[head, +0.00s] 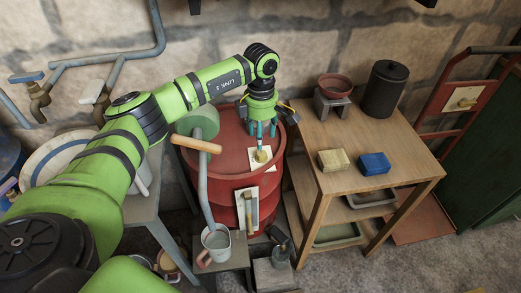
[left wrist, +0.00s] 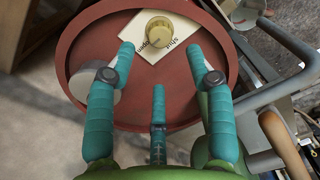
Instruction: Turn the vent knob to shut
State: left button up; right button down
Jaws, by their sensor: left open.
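The vent knob (head: 261,156) is a small yellow knob on a white label plate (head: 263,162) on top of the red drum (head: 231,150). In the left wrist view the knob (left wrist: 159,31) sits beyond the fingertips, and the plate (left wrist: 150,53) carries printed words upside down, one reading "shut". Which word the knob points to I cannot tell. My left gripper (head: 262,138) points down just above the knob, its teal fingers spread and empty; in the left wrist view the fingers (left wrist: 160,62) stand apart, clear of the knob. My right gripper is not in view.
A wooden table (head: 400,150) with a cream block (head: 333,160), a blue block (head: 374,163) and a dark canister (head: 385,88) stands right of the drum. A wooden-handled grey pipe (head: 203,190) rises at the drum's front left, by a mug (head: 217,242).

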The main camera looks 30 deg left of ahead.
aim_at(260, 153)
pick_arm(q)
jog(key=shift+s+f+p, duration=0.1)
jog(key=shift+f+p, duration=0.5)
jog(key=shift+f, duration=2.85)
grip_shut()
